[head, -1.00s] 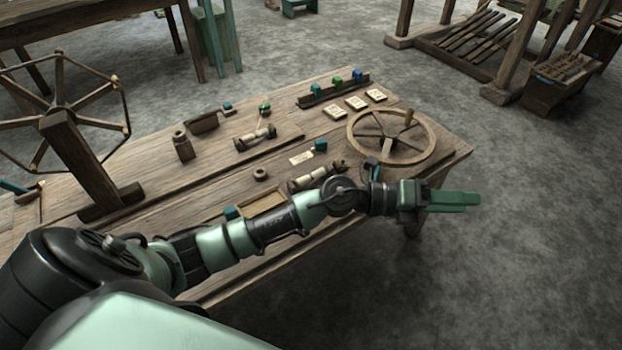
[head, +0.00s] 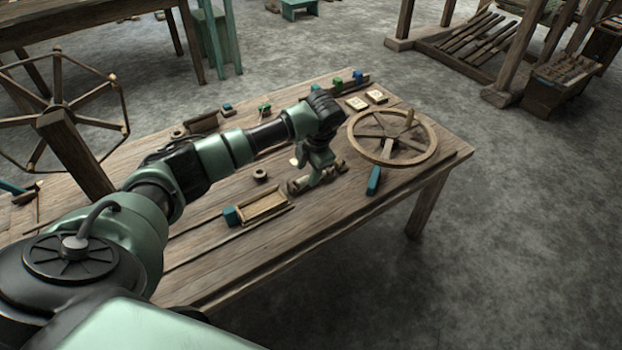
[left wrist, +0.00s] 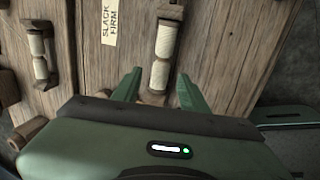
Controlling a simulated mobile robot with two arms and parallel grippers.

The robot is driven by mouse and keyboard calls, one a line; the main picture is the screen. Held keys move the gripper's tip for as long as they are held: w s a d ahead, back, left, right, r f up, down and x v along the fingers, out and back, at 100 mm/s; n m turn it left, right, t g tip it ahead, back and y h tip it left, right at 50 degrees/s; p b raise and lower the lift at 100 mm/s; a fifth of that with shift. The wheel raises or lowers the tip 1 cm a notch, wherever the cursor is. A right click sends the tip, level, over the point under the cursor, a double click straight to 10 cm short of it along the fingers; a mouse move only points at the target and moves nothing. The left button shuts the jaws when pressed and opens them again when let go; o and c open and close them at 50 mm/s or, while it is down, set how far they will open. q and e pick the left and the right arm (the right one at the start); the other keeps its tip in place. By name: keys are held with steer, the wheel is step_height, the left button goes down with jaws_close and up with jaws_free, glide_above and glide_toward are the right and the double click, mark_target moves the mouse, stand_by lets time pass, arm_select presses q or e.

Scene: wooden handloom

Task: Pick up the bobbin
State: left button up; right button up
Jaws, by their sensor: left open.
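A wooden bobbin with pale cream thread (left wrist: 164,42) lies on the table in the left wrist view, its near end between my fingers. In the head view, an end of this bobbin (head: 296,186) shows beside my left gripper (head: 322,175), and the gripper hides much of the rest. In the left wrist view, my left gripper (left wrist: 158,90) is open, one finger on each side of the bobbin. Whether a finger touches it I cannot tell. Another thread-wound bobbin (left wrist: 39,55) lies to the left. My right gripper is not in view.
A label reading SLACK FIRM (left wrist: 110,22) lies beside the bobbin. A flat spoked wheel (head: 425,150) sits on the table to the right, with a blue piece (head: 373,181) near it. The table's front is largely clear.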

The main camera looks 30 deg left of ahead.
mark_target(306, 179)
arm_select(q)
steer(key=x, duration=0.3)
steer(key=shift+f, duration=0.3)
steer(key=shift+c, duration=0.2)
jaws_close()
steer(key=shift+r, duration=0.1)
